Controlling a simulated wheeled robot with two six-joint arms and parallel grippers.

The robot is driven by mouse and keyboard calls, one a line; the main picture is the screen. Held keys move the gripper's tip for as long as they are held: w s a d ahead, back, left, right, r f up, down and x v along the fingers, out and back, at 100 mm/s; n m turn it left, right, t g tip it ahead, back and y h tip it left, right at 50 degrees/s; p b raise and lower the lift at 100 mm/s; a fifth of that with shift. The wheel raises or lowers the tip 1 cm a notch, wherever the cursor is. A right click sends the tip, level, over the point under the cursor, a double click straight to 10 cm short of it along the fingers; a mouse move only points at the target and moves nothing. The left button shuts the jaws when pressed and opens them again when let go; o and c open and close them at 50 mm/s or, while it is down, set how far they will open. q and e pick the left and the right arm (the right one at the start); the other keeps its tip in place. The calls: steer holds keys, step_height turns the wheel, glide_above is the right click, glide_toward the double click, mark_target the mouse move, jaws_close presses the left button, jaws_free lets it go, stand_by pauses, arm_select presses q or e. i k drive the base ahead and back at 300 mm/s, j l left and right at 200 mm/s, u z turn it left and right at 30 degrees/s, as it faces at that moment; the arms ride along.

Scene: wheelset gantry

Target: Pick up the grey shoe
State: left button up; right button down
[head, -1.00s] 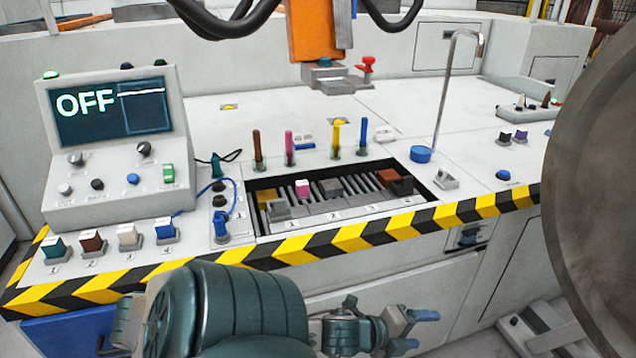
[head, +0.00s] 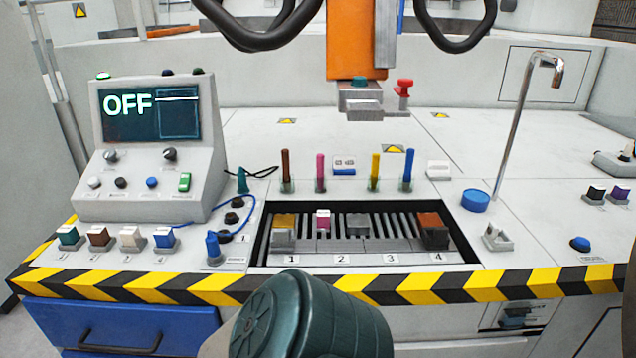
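The grey shoe looks to be the small grey block (head: 357,224) in the head view. It sits in the recessed slotted tray (head: 262,250) in the console top, near the number 2 and 3 labels. A pink-topped block (head: 323,222) is just left of it, and a yellow-topped block (head: 284,226) is further left. A brown-topped block (head: 433,230) is at the tray's right end. Nothing is touching the grey block from above. A dark green link of my own arm shows at the bottom centre, below the console edge. Neither gripper is in view.
Several coloured upright pegs (head: 375,171) stand behind the tray. An OFF screen panel (head: 150,120) stands at left. An orange column (head: 356,45) hangs behind the tray. A bent metal pipe (head: 520,120) rises at right, beside a blue round cap (head: 475,201). A striped edge (head: 480,288) runs along the front.

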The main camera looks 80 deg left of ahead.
mark_target(282, 240)
steer(key=u, duration=1.8)
